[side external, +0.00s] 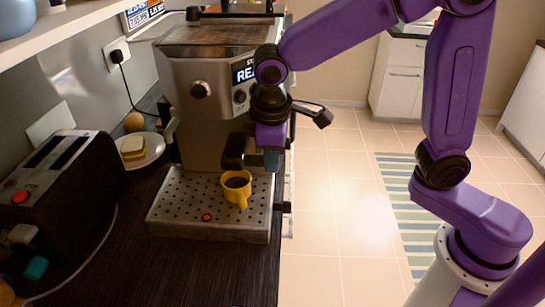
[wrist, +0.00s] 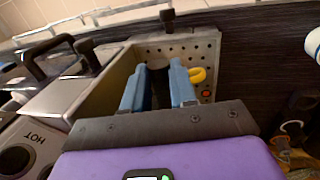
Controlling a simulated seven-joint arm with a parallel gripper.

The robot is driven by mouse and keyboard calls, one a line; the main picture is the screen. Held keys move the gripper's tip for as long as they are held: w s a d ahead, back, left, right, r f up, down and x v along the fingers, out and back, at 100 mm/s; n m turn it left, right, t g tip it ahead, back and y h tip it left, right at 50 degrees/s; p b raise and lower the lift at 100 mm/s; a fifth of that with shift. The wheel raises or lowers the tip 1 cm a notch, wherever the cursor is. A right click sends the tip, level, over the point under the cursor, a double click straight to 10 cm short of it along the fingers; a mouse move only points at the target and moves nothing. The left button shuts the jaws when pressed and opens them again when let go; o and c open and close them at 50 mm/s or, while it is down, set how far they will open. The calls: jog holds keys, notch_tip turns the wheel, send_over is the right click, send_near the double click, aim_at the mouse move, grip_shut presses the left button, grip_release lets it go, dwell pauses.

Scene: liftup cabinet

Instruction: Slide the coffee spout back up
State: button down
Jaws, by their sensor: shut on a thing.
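The coffee machine (side external: 208,110) is a metal machine at the back of the counter, with a black coffee spout (side external: 235,152) on its front. A yellow cup (side external: 244,195) with dark coffee stands on the perforated drip tray (side external: 185,215) below the spout. My gripper (side external: 270,158) is at the machine's right front, beside the spout and above the tray. In the wrist view its two blue fingers (wrist: 160,74) are shut on the dark spout (wrist: 160,97) between them. The yellow cup (wrist: 197,75) shows partly beside the right finger.
A dark toaster (side external: 75,180) with a red button stands left of the tray. A plate with a sandwich (side external: 133,148) lies behind it. A black handle (side external: 318,116) sticks out right of the machine. The counter in front of the tray (side external: 180,270) is clear.

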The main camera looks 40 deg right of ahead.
notch_tip(320, 180, up, 5)
jog(key=shift+r, duration=0.2)
jog(key=c, duration=0.9)
grip_release()
jog(key=r, duration=0.5)
jog(key=s+a+r, duration=0.1)
jog(key=r, duration=0.5)
jog(key=s+a+r, duration=0.1)
jog(key=r, duration=0.5)
jog(key=shift+s+a, duration=0.15)
jog(key=shift+s, duration=0.05)
jog(key=shift+f, duration=0.1)
